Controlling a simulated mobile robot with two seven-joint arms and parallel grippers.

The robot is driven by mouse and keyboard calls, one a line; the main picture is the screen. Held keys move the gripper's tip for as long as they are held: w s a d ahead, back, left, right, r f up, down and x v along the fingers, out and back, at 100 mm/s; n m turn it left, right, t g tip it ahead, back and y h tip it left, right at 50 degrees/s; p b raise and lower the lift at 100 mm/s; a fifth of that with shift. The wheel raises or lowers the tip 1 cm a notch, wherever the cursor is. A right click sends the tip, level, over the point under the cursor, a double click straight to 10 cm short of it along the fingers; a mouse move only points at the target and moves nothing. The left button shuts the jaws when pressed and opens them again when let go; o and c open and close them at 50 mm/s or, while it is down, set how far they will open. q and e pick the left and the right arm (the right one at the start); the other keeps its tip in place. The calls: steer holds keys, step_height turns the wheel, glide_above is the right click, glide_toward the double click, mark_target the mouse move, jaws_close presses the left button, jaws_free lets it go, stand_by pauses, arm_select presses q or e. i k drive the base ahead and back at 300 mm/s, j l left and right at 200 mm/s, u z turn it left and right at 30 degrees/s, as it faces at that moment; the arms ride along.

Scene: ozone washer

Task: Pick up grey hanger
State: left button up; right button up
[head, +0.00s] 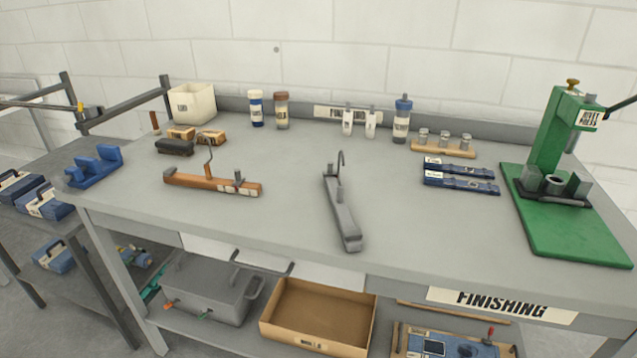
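The grey hanger (342,212) lies on the grey workbench (290,226) near the middle of its top. It is a long grey bar with a thin dark hook standing up at its far end. Its near end points toward the front edge of the bench. Nothing covers it or touches it. A brown wooden hanger (212,184) with a similar hook lies to its left, apart from it. Neither of my grippers shows in the head view.
A green press (548,160) stands at the right end, with blue flat pieces (460,174) beside it. Bottles (402,119) and a white bin (192,103) line the back. A cardboard box (318,318) sits on the lower shelf. The bench around the grey hanger is clear.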

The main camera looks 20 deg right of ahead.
mark_target(352, 236)
steer(key=i+j+z, duration=0.1)
steer(key=i+z, duration=0.3)
steer(key=z, duration=1.15)
